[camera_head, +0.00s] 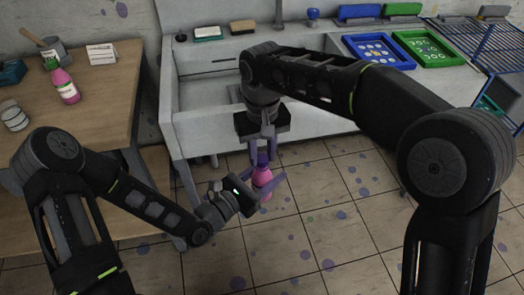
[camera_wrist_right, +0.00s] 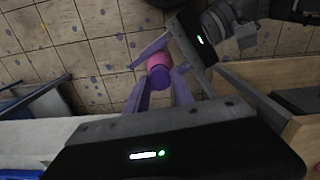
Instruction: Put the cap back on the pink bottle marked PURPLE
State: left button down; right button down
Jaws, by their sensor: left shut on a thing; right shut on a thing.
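The pink bottle (camera_head: 263,180) is held upright in the air in front of the sink, gripped at its body by my left gripper (camera_head: 268,184). My right gripper (camera_head: 262,152) reaches down from above and is shut on the purple cap (camera_head: 263,159). The cap is right at the bottle's top, in line with it; I cannot tell whether it is seated. In the right wrist view, the cap (camera_wrist_right: 160,77) lies between the right fingertips (camera_wrist_right: 162,80), with the pink bottle (camera_wrist_right: 158,61) just beyond. The bottle's marking is not readable.
A second pink bottle with a green cap (camera_head: 65,85) stands on the wooden table (camera_head: 105,90) at left. The sink (camera_head: 200,95) is behind the grippers. Blue (camera_head: 379,38) and green (camera_head: 450,48) trays lie at the back right. The floor below is clear.

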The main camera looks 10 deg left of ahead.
jog(key=shift+f, duration=0.35)
